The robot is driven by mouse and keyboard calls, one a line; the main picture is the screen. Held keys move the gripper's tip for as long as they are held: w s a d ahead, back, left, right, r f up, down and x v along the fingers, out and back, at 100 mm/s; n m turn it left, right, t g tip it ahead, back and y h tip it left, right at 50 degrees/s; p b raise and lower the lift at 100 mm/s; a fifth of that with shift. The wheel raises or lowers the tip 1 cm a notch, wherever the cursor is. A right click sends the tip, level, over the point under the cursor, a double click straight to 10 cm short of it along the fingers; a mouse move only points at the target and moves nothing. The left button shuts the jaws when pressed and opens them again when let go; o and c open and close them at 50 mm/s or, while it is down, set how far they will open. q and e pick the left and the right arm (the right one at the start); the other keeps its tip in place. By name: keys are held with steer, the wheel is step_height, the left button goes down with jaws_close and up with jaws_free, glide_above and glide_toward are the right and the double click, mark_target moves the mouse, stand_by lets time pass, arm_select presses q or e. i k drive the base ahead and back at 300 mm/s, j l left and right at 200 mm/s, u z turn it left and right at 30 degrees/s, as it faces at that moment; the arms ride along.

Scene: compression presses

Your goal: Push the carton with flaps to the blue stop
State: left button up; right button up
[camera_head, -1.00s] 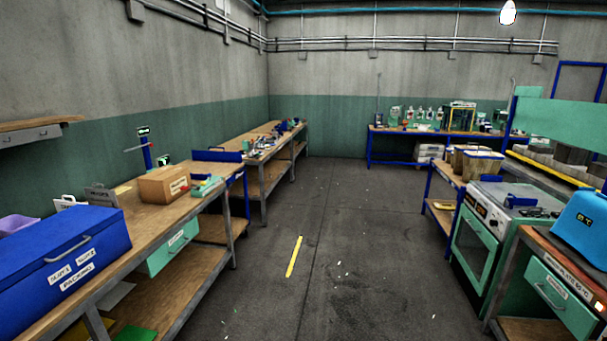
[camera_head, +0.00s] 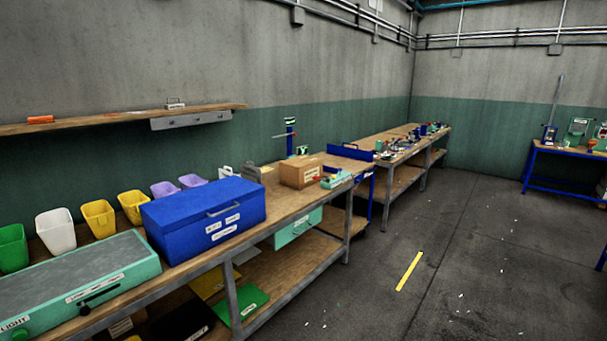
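A brown carton (camera_head: 300,172) with a white label stands on the long wooden workbench along the left wall. Its flaps cannot be made out at this distance. A low blue upright plate (camera_head: 350,152), which looks like the blue stop, stands farther along the bench. The carton is apart from it, with a gap of bench and a small green device between. Neither of my grippers is in view.
A large blue lidded box (camera_head: 203,219) sits nearer on the bench, beside a green-edged light table (camera_head: 75,292). A small green device (camera_head: 337,179) lies right of the carton. Colored bins line the wall. The grey floor (camera_head: 450,270) is open, with a yellow strip (camera_head: 409,271).

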mark_target(298, 180)
steer(key=i+u, duration=0.15)
steer(key=u, duration=0.2)
steer(key=i+l+u, duration=0.15)
steer(key=u, duration=0.15)
steer(key=i+l+u, duration=0.15)
steer(key=u, duration=0.2)
